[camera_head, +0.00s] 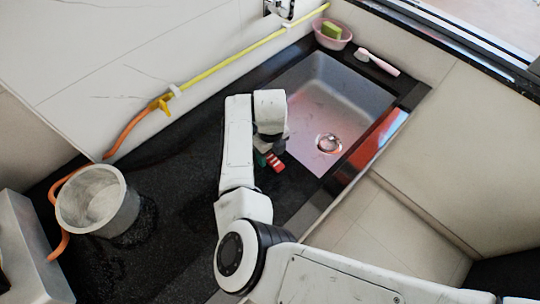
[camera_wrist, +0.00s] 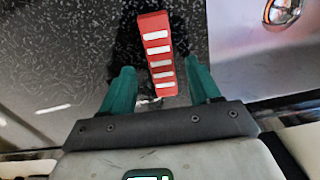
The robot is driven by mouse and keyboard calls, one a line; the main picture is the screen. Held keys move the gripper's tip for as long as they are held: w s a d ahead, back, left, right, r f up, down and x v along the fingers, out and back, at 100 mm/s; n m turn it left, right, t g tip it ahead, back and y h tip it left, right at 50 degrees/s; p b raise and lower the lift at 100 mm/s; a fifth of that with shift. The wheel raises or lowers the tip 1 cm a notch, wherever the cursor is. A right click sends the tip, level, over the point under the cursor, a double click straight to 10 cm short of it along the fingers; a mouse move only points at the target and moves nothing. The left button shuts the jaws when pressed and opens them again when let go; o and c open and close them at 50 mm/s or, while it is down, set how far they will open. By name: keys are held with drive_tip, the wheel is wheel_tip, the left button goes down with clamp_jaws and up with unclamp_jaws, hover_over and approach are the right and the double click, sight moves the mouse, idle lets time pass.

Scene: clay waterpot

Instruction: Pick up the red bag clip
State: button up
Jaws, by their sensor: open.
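The red bag clip (camera_wrist: 157,54) has several pale bars along it and lies on the black speckled counter. In the wrist view it runs lengthwise between the two green fingers of my gripper (camera_wrist: 163,86), with its far end reaching past the fingertips. A dark gap shows on either side of the clip, and my gripper is open. In the head view the red clip (camera_head: 275,163) shows just beside my gripper (camera_head: 266,158), close to the sink's left edge. My arm hides most of the gripper there.
A sink (camera_head: 340,95) with a drain is right of the clip. A clay pot (camera_head: 75,208) stands at the left on the counter. A pink bowl (camera_head: 347,37) with a sponge (camera_head: 331,30) and a brush (camera_head: 377,62) sit behind the sink. A yellow-orange hose (camera_head: 215,68) runs along the wall.

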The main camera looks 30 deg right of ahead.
drive_tip(key=shift+d+f, duration=0.1)
drive_tip(key=shift+f, duration=0.5)
drive_tip(key=shift+c, duration=0.4)
drive_tip(key=c, duration=1)
drive_tip(key=shift+c, duration=0.2)
drive_tip(key=shift+r, duration=0.15)
